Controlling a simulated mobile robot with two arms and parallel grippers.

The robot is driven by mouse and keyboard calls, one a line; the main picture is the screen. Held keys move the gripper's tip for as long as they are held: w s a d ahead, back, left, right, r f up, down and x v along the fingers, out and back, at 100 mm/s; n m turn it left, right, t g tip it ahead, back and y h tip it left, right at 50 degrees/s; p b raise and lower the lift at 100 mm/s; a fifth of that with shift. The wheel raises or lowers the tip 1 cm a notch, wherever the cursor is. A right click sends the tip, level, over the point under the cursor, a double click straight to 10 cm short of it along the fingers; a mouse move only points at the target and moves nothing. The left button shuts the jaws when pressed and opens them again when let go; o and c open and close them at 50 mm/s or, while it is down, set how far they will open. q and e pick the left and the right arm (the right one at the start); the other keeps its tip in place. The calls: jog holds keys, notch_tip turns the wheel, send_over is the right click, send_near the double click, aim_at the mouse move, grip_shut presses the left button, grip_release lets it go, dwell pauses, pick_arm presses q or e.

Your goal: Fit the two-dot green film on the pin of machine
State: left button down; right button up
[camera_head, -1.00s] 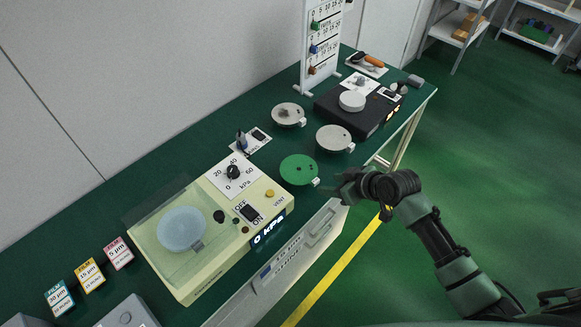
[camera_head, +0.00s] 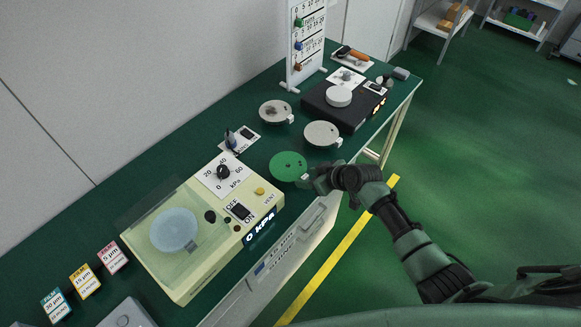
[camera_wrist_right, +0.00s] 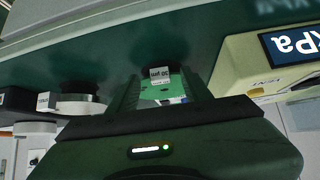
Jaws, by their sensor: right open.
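A round green film (camera_head: 288,166) lies flat on the dark green bench, its small pale tab (camera_head: 305,177) pointing to the front right. Its dots are too small to count. My right gripper (camera_head: 314,178) is open right at the tab. In the right wrist view, the tab (camera_wrist_right: 160,74) and part of the green film (camera_wrist_right: 161,92) show between the two spread fingers; I cannot tell if they touch. The cream machine (camera_head: 262,213) stands left of the film, with a clear lid over a pale blue disc (camera_head: 173,230). I cannot make out a pin. My left gripper is out of view.
Two grey discs (camera_head: 276,112) (camera_head: 322,134) lie behind the film. A black machine (camera_head: 349,114) with a white puck stands beyond them, near a white chart stand (camera_head: 306,45). Film labels (camera_head: 84,281) stand at the front left. Open floor lies to the right.

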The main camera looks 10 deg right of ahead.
grip_shut()
jog(key=shift+r, duration=0.1)
